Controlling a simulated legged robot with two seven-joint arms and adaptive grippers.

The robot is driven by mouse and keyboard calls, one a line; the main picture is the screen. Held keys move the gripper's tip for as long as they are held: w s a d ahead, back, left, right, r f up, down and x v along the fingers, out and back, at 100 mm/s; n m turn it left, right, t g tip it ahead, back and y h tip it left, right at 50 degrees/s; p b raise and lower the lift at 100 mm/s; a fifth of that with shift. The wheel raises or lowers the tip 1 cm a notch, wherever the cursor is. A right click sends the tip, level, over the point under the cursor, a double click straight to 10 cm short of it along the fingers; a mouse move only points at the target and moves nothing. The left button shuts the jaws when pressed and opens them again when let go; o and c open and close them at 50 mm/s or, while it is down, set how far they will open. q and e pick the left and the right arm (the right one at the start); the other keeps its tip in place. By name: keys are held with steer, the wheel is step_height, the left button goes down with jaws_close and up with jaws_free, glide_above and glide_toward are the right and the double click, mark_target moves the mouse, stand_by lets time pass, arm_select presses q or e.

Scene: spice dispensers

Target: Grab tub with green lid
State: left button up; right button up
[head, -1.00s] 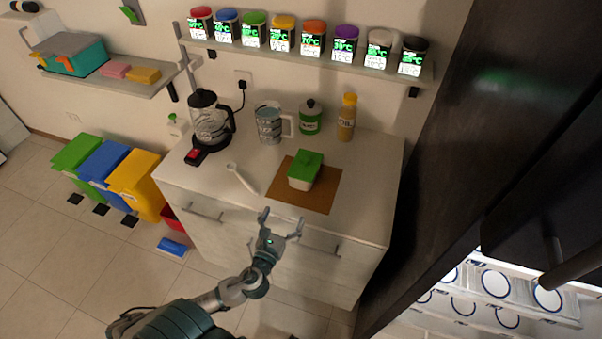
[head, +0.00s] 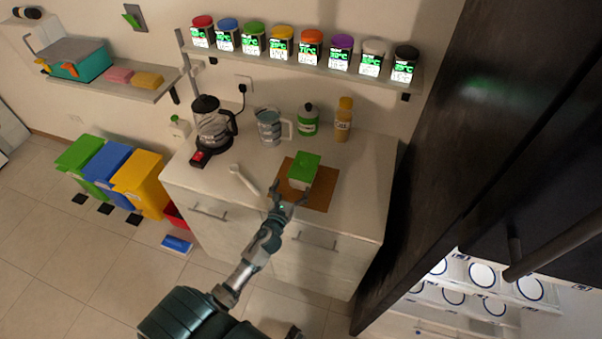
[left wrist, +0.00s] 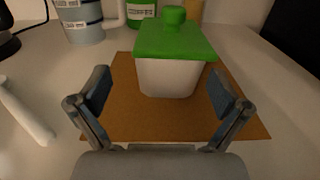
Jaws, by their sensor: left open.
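The tub with the green lid (head: 303,170) stands upright on a brown board (head: 318,197) on the counter. In the left wrist view the tub (left wrist: 168,76) has a white body and a green lid with a knob, and sits straight ahead, a little beyond the fingertips. My left gripper (head: 288,190) is open and empty at the near edge of the board, with one finger to each side of the tub's line. It also shows in the left wrist view (left wrist: 160,92). My right gripper is not in view.
A coffee pot (head: 213,125) and a white utensil (head: 244,180) are to the left. A dark cabinet (head: 430,150) rises at the right.

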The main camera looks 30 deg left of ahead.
mark_target(303, 171)
arm_select(q)
steer(key=shift+w+d+r, duration=0.15)
steer(key=shift+w+d, duration=0.15)
steer(key=shift+w, duration=0.35)
steer(key=shift+w+d+r, duration=0.1)
steer(key=shift+w+d, duration=0.15)
steer(key=shift+w, duration=0.35)
steer(key=x, duration=0.4)
steer(key=shift+w+a+f, duration=0.2)
steer(key=shift+w+a, duration=0.05)
steer(key=shift+w, duration=0.05)
steer(key=shift+w+a+f, duration=0.1)
steer(key=shift+a+f, duration=0.05)
steer(key=shift+a, duration=0.15)
steer(key=shift+d, duration=0.4)
steer(key=c, duration=1.2)
steer(key=o, duration=1.2)
steer(key=shift+d, duration=0.1)
